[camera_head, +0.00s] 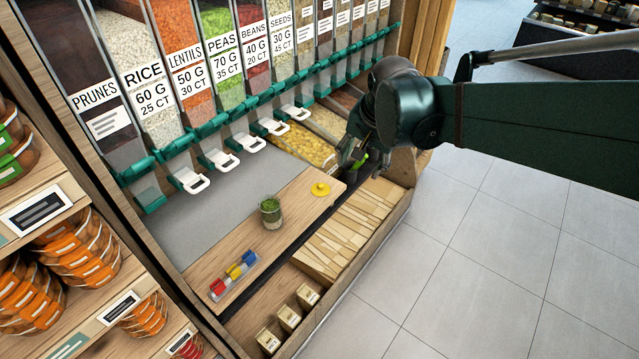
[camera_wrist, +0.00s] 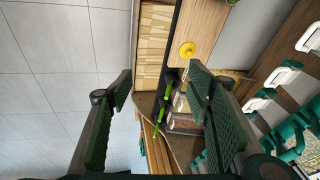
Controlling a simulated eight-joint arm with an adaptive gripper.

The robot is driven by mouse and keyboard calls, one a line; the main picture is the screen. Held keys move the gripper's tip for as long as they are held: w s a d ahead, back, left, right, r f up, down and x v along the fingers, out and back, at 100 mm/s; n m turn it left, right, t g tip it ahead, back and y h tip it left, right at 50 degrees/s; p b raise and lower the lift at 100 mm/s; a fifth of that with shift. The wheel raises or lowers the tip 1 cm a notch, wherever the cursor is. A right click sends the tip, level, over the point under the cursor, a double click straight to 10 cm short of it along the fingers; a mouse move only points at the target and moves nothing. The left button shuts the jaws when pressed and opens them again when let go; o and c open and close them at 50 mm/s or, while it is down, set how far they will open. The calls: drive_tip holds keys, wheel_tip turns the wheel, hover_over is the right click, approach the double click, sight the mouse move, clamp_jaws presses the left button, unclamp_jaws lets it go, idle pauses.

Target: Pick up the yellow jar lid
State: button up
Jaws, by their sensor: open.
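The yellow jar lid (camera_head: 320,189) lies flat on the wooden board (camera_head: 292,200), near the board's right end. It has a small knob on top. It also shows in the wrist view (camera_wrist: 187,49), above the gap between the fingers. A glass jar with green contents (camera_head: 271,211) stands on the board to the left of the lid. My gripper (camera_head: 352,160) is above and to the right of the lid, apart from it. In the wrist view my gripper (camera_wrist: 160,85) has its two fingers wide apart, with nothing held between them.
A small clear tray with red, yellow and blue pieces (camera_head: 234,275) lies at the board's left end. Dispensers with white-handled chutes (camera_head: 189,181) line the back. Paper bags (camera_head: 345,230) fill the front bin. A green-handled scoop (camera_head: 360,161) is close to my gripper.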

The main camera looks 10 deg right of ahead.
drive_tip(key=w+a+f+m+g, duration=0.1)
drive_tip(key=w+a+f+m, duration=0.2)
drive_tip(key=w, duration=0.6)
drive_tip(key=m+g+p, duration=0.3)
drive_tip(key=m, duration=0.4)
hover_over(321, 185)
wheel_tip(321, 185, down, 18)
drive_tip(key=shift+s+a+f, duration=0.15)
drive_tip(key=shift+f, duration=0.1)
drive_tip(key=shift+a+f, duration=0.1)
drive_tip(key=shift+f, duration=0.45)
drive_tip(key=shift+f, duration=0.1)
drive_tip(key=shift+f+b, duration=0.3)
drive_tip(key=shift+f, duration=0.85)
drive_tip(key=shift+w+d+f+b, duration=0.15)
drive_tip(key=shift+f+b, duration=0.25)
drive_tip(key=shift+f, duration=0.9)
drive_tip(key=shift+w+d+f+b, duration=0.1)
drive_tip(key=shift+f+b, duration=0.25)
drive_tip(key=shift+f, duration=0.95)
